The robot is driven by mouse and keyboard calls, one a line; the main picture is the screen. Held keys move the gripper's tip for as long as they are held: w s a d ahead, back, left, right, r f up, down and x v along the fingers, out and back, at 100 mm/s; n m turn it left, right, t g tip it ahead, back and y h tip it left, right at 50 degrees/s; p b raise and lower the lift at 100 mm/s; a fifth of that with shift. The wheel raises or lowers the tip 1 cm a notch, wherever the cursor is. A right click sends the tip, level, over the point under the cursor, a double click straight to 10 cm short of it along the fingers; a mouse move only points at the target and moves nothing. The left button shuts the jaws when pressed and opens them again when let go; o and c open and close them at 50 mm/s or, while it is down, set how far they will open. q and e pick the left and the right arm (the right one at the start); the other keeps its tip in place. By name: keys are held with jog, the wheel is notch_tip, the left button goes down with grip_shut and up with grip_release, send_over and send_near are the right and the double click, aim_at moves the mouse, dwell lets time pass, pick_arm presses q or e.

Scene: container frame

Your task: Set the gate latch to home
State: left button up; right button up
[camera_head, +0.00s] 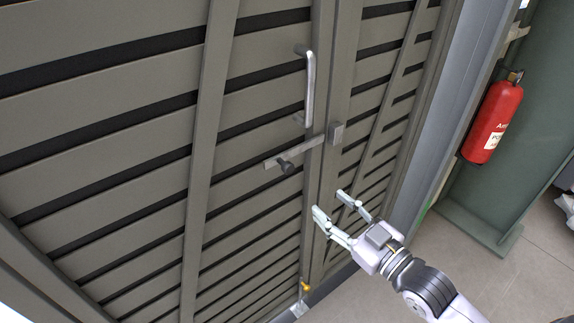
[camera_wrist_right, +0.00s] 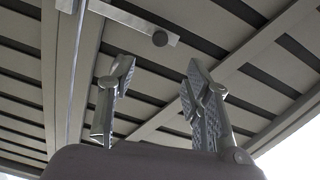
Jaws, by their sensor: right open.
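The gate latch is a flat grey bar (camera_head: 305,149) with a dark round knob (camera_head: 286,167) near its left end, on the slatted gate. Its right end lies close to a small grey keeper block (camera_head: 335,133); I cannot tell whether it enters it. The bar (camera_wrist_right: 128,18) and knob (camera_wrist_right: 160,38) also show at the top of the right wrist view. My right gripper (camera_head: 330,204) is open and empty, below and to the right of the latch, apart from it. Its two fingers (camera_wrist_right: 158,66) stand apart in the wrist view. My left gripper is not in view.
A vertical grey pull handle (camera_head: 309,88) sits just above the latch. A yellow-handled fitting (camera_head: 304,286) is low on the gate. A red fire extinguisher (camera_head: 492,120) hangs at the right by a green panel. Bare floor (camera_head: 475,262) shows at lower right.

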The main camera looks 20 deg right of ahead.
aim_at(291, 171)
jog(key=p+x, duration=0.3)
jog(key=x, duration=1.2)
jog(key=shift+w+a, duration=0.2)
jog(key=shift+w, duration=0.1)
jog(key=shift+c, duration=0.2)
grip_shut()
